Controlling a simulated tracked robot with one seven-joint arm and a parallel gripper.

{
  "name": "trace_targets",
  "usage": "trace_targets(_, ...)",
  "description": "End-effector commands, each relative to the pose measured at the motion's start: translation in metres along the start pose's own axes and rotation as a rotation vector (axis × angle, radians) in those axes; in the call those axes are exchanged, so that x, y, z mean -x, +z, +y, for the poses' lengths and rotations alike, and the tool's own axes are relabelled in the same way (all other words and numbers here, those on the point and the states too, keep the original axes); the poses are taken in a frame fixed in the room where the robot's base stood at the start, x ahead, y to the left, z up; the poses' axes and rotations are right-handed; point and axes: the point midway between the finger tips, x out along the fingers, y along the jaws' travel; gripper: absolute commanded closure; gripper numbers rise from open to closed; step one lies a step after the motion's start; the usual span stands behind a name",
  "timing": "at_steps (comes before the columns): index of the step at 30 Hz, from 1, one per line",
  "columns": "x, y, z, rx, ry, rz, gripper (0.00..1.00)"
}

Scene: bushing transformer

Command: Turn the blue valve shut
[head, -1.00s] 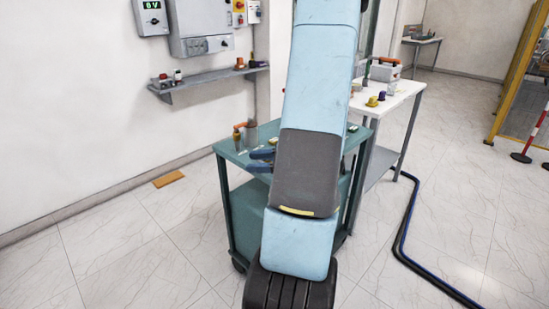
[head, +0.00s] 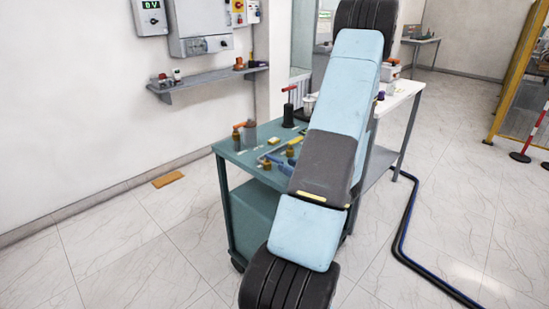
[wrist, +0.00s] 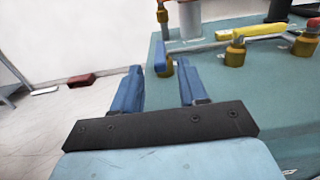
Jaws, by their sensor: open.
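The blue valve has a blue handle (wrist: 159,52) on a brass body (wrist: 164,70) and stands near the left edge of the green trolley top in the wrist view. My gripper (wrist: 159,68) has two blue fingers spread apart, and the blue handle shows in the gap between their tips. I cannot tell whether either finger touches it. The handle is seen nearly end-on, so its exact angle is unclear. In the head view the gripper's blue fingers (head: 275,160) are over the trolley top, partly hidden by my arm.
The green trolley (head: 232,158) also bears a yellow-handled valve (wrist: 236,52), a red-handled valve (wrist: 304,42) and an orange-handled fitting (wrist: 163,16). A white table (head: 402,94) stands behind it. A wall shelf (head: 208,81) is at left. Blue hoses (head: 405,215) lie on the floor at right.

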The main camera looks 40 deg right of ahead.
Motion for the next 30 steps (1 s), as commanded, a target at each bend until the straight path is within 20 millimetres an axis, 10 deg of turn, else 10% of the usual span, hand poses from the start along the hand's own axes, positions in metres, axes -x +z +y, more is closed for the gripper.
trace_targets(15, -0.076, 0.000, 0.000, 0.000, 0.001, 0.001, 0.57)
trace_targets(30, -0.084, 0.000, 0.000, 0.000, 0.000, 0.000, 0.64)
